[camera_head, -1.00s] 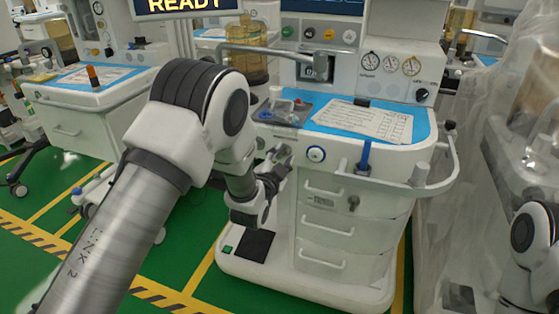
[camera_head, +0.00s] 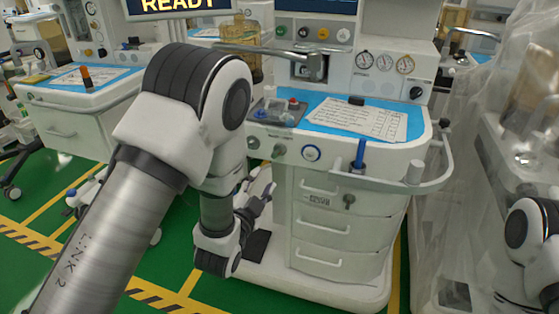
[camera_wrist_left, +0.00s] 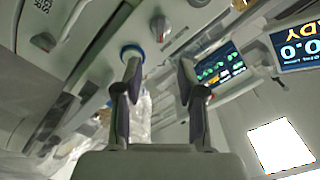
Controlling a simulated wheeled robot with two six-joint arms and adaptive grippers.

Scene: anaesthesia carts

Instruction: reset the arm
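My left arm (camera_head: 180,130) comes in from the left and bends downward in front of the anaesthesia cart. My left gripper (camera_head: 262,190) points toward the cart's left front side, apart from its drawers. In the left wrist view the two fingers of the left gripper (camera_wrist_left: 160,75) stand apart with nothing between them. Part of my right arm (camera_head: 532,240) shows at the right edge; its gripper is out of the picture.
The white anaesthesia cart (camera_head: 345,220) has drawers, a curved side rail (camera_head: 435,180) and a blue top with a paper sheet (camera_head: 360,120). Another cart (camera_head: 85,115) stands left. Clear plastic sheeting (camera_head: 470,200) covers equipment at the right. Green floor is free at the lower left.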

